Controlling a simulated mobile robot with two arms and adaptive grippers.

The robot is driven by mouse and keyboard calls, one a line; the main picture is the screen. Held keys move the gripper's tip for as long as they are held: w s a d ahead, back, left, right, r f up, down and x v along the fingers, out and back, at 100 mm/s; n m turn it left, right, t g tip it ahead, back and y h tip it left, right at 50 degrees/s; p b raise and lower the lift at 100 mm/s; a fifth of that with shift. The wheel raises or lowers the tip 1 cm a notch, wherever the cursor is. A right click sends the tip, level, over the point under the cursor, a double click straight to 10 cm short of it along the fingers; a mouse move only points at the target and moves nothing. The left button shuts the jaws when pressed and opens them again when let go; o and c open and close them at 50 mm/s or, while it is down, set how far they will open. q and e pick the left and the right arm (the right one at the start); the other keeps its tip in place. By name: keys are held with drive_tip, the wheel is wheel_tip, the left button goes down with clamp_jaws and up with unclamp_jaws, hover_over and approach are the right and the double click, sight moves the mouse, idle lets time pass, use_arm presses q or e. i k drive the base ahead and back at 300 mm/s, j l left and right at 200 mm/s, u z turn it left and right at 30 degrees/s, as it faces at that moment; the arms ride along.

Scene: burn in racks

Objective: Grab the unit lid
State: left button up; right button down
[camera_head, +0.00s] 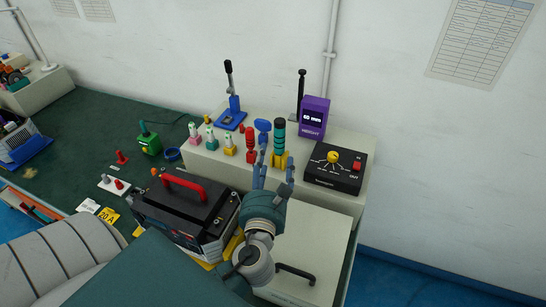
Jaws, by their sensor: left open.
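A black unit (165,226) stands on the dark green bench at the centre left. Its dark lid (203,195) carries a red bar handle (184,188). My left gripper (276,166) is to the right of the unit, with its fingers apart and pointing away from me. The gripper's body and wrist hide part of the bench and the ledge behind, near the unit's right end. The gripper appears apart from the red handle. My right gripper is out of view.
A pale raised ledge (205,161) behind the unit holds several coloured tools, a purple display (314,117) and a black control box (339,168). A pale panel with a black handle (296,274) lies right of my wrist. Small parts (112,183) lie left of the unit.

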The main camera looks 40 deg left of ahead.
sight(199, 200)
drive_tip(key=k+l, duration=0.7)
drive_tip(key=k, duration=0.2)
